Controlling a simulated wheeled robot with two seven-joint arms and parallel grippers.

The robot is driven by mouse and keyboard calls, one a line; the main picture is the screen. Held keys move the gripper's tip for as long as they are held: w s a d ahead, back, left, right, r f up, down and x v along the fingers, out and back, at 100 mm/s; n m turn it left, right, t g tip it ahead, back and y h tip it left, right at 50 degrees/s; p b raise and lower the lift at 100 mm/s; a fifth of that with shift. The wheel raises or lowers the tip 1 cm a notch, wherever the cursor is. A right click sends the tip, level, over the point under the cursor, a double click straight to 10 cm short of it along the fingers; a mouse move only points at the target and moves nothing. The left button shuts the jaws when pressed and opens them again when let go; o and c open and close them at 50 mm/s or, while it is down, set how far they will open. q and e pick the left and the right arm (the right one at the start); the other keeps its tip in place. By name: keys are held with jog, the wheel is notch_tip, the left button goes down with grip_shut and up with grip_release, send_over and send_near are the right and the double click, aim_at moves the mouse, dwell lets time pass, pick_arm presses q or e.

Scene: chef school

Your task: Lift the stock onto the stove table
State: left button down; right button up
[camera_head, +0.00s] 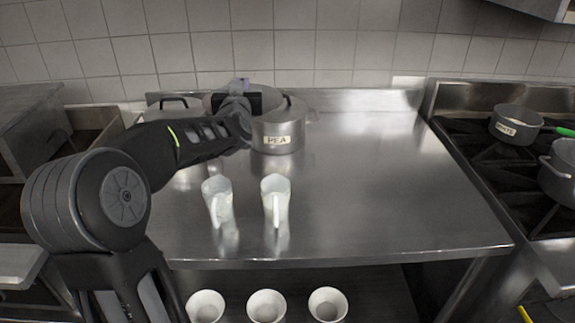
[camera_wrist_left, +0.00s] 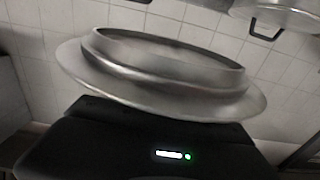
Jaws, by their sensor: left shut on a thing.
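My left arm reaches over the steel table to the pots at the back. My left gripper (camera_head: 243,97) is shut on a round metal vessel, mostly hidden behind the arm and wrist in the head view. In the left wrist view this metal vessel (camera_wrist_left: 160,75) shows close up with a wide rim, just beyond the gripper's black body. I cannot read a label on it or see the fingertips' exact grip. A pot labelled PEA (camera_head: 278,138) stands just right of the gripper. The stove (camera_head: 490,165) is at the right. My right gripper is out of view.
The steel table (camera_head: 390,190) is clear at centre right. A small labelled saucepan (camera_head: 515,124) and another pot (camera_head: 560,172) sit on the stove. White bowls (camera_head: 266,306) are below.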

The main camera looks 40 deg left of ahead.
pick_arm(q)
jog(key=shift+d+f, duration=0.1)
jog(key=shift+f, duration=0.3)
notch_tip(320, 180, down, 4)
jog(key=shift+f, duration=0.6)
jog(key=shift+f, duration=0.1)
notch_tip(320, 180, down, 4)
jog(key=shift+r, duration=0.25)
jog(key=shift+f+b, duration=0.65)
jog(key=shift+b, duration=0.1)
